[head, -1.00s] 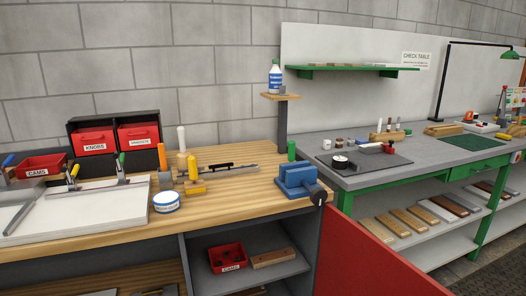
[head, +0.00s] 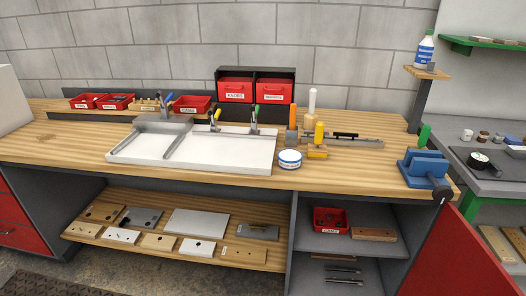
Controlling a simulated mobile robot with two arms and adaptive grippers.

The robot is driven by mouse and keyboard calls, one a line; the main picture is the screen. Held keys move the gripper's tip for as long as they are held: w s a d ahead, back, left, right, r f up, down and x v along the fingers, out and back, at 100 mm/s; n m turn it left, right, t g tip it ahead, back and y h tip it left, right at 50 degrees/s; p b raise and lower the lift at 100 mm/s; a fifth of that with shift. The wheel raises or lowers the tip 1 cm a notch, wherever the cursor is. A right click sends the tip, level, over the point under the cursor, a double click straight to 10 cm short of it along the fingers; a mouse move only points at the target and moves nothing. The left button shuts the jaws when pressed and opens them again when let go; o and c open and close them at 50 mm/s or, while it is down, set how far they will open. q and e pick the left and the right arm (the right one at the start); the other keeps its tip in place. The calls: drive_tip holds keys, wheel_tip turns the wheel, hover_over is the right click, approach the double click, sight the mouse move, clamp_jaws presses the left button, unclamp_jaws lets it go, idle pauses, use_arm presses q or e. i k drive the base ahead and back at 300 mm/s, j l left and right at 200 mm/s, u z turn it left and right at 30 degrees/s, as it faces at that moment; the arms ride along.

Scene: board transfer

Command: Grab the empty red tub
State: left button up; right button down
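Several red tubs are in the head view. A labelled red tub (head: 193,106) sits on the workbench left of the black rack; its inside looks plain red, with no contents I can make out. Two more red tubs, the far left one (head: 86,101) and its neighbour (head: 117,101), stand at the back; the neighbour seems to hold dark bits. Two labelled red bins, left (head: 236,92) and right (head: 273,92), sit in the black rack, their insides hidden. A red tub (head: 331,221) on the lower shelf seems to hold small dark items. Neither gripper is in view.
A white tray (head: 230,155) with clamps lies on the workbench (head: 60,150). A blue-white tin (head: 290,159), upright tools and a blue vise (head: 425,167) stand to its right. A red cabinet door (head: 460,250) hangs open at the lower right. Plates lie on the lower shelf.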

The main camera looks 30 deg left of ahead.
sight(185, 104)
drive_tip(key=j, duration=0.8)
drive_tip(key=i+j+z, duration=0.1)
drive_tip(key=j, duration=1.05)
drive_tip(key=k+j+z, duration=0.1)
drive_tip(key=j, duration=0.25)
drive_tip(key=k+j+z, duration=0.1)
drive_tip(key=j, duration=0.3)
drive_tip(key=k+j, duration=0.15)
drive_tip(key=j, duration=0.25)
drive_tip(key=k+j+z, duration=0.1)
drive_tip(key=j, duration=0.25)
drive_tip(key=k+j, duration=0.1)
drive_tip(key=j, duration=0.3)
drive_tip(key=k+j+z, duration=0.1)
drive_tip(key=j, duration=0.25)
